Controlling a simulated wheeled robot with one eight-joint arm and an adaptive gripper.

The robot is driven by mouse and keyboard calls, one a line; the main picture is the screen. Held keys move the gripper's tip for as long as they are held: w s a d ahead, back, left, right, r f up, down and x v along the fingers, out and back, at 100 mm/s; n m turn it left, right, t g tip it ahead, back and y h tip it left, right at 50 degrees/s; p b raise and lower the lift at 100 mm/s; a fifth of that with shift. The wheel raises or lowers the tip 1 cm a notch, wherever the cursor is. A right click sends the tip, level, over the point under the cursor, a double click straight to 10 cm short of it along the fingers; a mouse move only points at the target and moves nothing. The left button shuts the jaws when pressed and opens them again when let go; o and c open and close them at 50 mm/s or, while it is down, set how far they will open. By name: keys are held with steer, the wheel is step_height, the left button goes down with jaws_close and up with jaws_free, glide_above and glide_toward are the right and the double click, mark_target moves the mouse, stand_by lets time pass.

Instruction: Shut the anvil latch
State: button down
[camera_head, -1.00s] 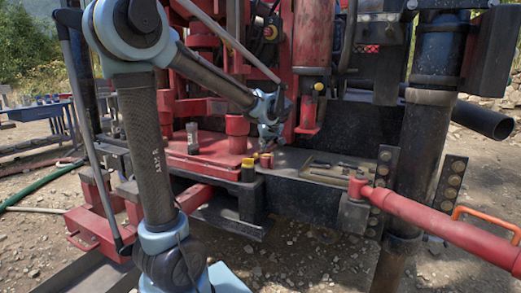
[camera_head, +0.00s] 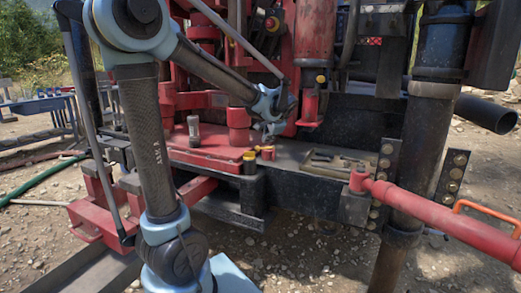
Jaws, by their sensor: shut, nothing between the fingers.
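The anvil latch is hard to single out at this size. A small red and yellow fitting (camera_head: 266,153) sits at the right end of the red base plate (camera_head: 205,158), beside a yellow-topped black post (camera_head: 250,163), and may be part of it. My gripper (camera_head: 271,130) points down just above this fitting, and a small gap seems to show between them. It is small in the picture, with its fingers together and nothing visible in them. A red post (camera_head: 238,128) stands just left of it.
A red cylinder with a yellow-topped bracket (camera_head: 313,100) hangs to the right of my gripper. A dark ledge with loose tools (camera_head: 337,161) lies to the right. A thick red bar (camera_head: 440,220) and a dark column (camera_head: 425,150) stand farther right. Gravel ground lies in front.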

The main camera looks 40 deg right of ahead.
steer(key=w+d+f+m, duration=0.1)
steer(key=w+d+f, duration=0.3)
steer(key=w+f, duration=0.4)
steer(key=shift+w+d+m, duration=0.35)
steer(key=shift+w+m, duration=0.05)
steer(key=shift+w, duration=0.4)
steer(key=shift+d, duration=0.1)
